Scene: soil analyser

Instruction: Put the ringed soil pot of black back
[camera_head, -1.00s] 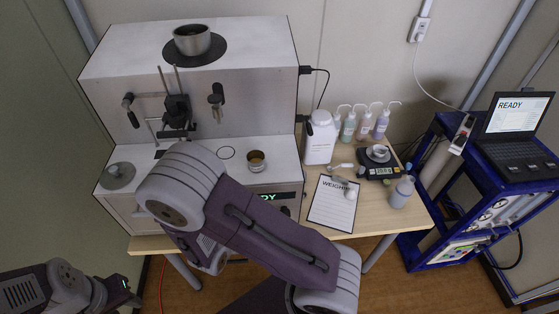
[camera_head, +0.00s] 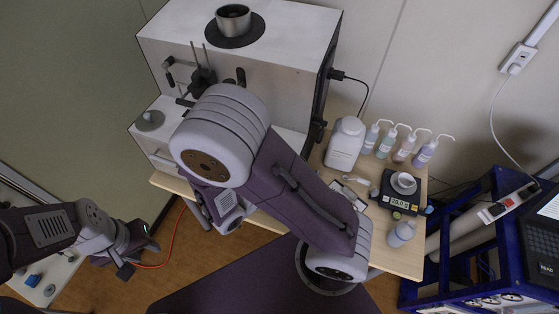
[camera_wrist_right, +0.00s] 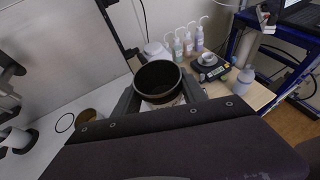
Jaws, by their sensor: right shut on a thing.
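In the right wrist view a dark, black-walled round pot (camera_wrist_right: 159,78) sits upright between the jaws of my right gripper (camera_wrist_right: 160,98), which is shut on it. Its inside looks dark and its lower part is hidden by the gripper. In the head view my right arm hides the right gripper and the held pot. My left gripper (camera_head: 132,256) is low at the left, away from the bench; its jaw opening is unclear.
A metal pot (camera_head: 233,18) stands on a black disc on top of the analyser (camera_head: 275,75). A white bottle (camera_head: 345,143), several wash bottles and a scale (camera_head: 397,190) reading 20.0 stand on the bench. A blue rack (camera_head: 509,235) is at the right.

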